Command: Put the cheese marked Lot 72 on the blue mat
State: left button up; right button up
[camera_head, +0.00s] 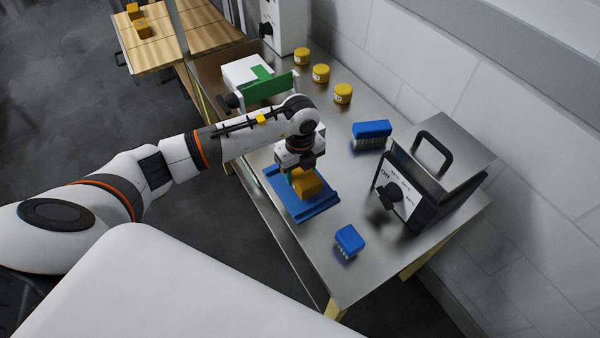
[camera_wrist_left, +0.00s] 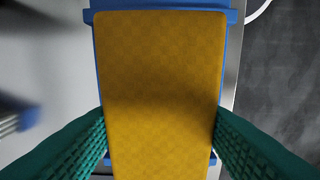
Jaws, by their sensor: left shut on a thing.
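My left gripper (camera_head: 298,175) is shut on an orange-yellow cheese block (camera_head: 306,185). The block also fills the middle of the left wrist view (camera_wrist_left: 160,85), with a green ridged finger (camera_wrist_left: 245,145) on each side. The cheese is over the blue mat (camera_head: 318,210); I cannot tell whether it touches it. The blue mat shows around the block in the left wrist view (camera_wrist_left: 232,50). No lot mark is readable on the block from here. My right gripper is not in view.
A blue brush (camera_head: 371,130) and a smaller one (camera_head: 349,238) lie on the steel table (camera_head: 375,275). A dark metal box with a handle (camera_head: 440,175) stands right. A green-and-white device (camera_head: 262,85) stands behind my arm.

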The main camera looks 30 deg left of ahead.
aim_at(301, 170)
pick_arm(q)
jog(key=shift+f, duration=0.7)
jog(key=shift+f, duration=0.1)
jog(key=o, duration=1.2)
notch_tip(301, 170, up, 12)
jog(key=shift+r+b, duration=0.15)
jog(key=shift+b, duration=0.3)
jog(key=shift+d, duration=0.1)
